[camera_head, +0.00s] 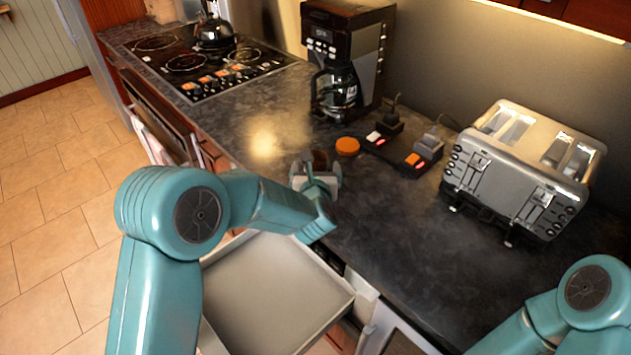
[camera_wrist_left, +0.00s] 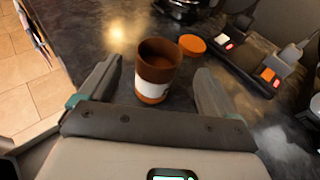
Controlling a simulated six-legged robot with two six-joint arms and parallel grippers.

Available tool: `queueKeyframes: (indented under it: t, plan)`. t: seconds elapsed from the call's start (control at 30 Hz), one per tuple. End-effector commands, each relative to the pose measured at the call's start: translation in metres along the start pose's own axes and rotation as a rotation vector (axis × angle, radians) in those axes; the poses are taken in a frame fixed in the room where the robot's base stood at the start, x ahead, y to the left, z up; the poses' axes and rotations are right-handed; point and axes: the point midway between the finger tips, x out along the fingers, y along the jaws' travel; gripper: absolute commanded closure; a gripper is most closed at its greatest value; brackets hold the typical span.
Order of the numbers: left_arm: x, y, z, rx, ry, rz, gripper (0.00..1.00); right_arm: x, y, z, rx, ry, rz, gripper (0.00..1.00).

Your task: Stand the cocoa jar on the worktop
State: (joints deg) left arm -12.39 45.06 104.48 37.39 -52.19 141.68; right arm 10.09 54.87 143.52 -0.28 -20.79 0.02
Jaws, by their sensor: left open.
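The cocoa jar (camera_wrist_left: 153,88) is a brown, open-topped jar with a white label band. In the left wrist view it appears to stand upright on the dark worktop (camera_head: 410,235). In the head view only part of the jar (camera_head: 320,158) shows, behind my left gripper (camera_head: 317,172). My left gripper (camera_wrist_left: 156,78) is open, with a finger on either side of the jar. A gap shows between the jar and each finger. My right gripper is out of view; only part of my right arm shows at the lower right.
An orange lid (camera_head: 347,146) lies just behind the jar. A power strip (camera_head: 402,151), coffee maker (camera_head: 345,60) and toaster (camera_head: 522,170) stand farther back and right. A drawer (camera_head: 275,295) is open below the worktop edge. The worktop's front right is clear.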

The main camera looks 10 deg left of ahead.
Motion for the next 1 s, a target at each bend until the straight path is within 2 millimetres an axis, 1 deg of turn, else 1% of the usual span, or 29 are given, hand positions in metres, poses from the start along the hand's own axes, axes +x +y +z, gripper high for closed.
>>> queueKeyframes:
  t: [0.03,0.1,0.2,0.3,0.77,0.87,1.0]
  plan:
    - [-0.01,-0.001,-0.002,0.001,-0.002,-0.003,0.09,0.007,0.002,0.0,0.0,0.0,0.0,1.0]
    - [-0.022,0.0,-0.002,0.0,-0.002,-0.002,0.09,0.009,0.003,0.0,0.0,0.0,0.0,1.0]
    - [-0.035,-0.001,-0.001,0.0,-0.001,-0.002,0.09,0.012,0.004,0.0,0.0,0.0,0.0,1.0]
    - [-0.042,0.0,-0.001,0.0,0.0,0.0,0.09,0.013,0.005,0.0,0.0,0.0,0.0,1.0]
    - [-0.044,0.0,0.0,0.0,0.0,0.001,0.09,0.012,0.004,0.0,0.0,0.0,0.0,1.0]
    - [-0.045,0.0,0.006,0.0,0.0,0.0,0.09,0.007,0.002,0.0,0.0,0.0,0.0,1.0]
    - [-0.054,0.0,0.032,0.0,0.0,0.0,0.09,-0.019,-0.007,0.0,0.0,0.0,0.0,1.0]
